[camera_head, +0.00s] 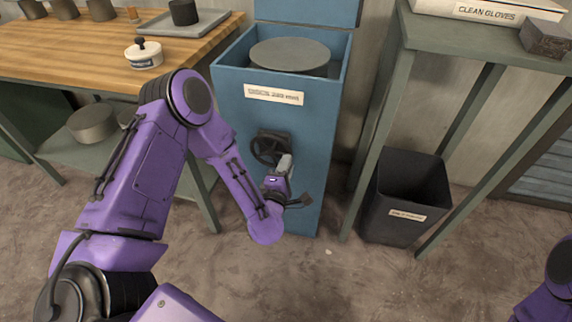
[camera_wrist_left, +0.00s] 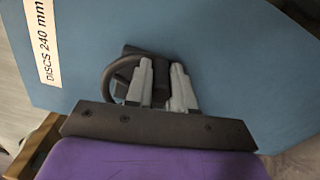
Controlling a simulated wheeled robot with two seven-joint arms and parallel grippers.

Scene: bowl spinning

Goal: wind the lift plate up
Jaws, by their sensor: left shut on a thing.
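A blue cabinet (camera_head: 290,185) with a label reading "DISCS 240 mm" stands in the middle of the head view. A grey round plate or disc (camera_head: 290,55) lies level inside its open top, near the rim; I cannot tell whether it is the lift plate or a disc on it. A black handwheel (camera_head: 263,150) sits on the cabinet's front; its rim also shows in the left wrist view (camera_wrist_left: 113,84). My right gripper is out of view.
A wooden workbench (camera_head: 60,45) with a small white lidded pot (camera_head: 144,54) and a tray (camera_head: 180,24) stands at left. A grey-green table (camera_head: 480,50) and a black bin (camera_head: 400,205) stand at right. Open floor lies in front.

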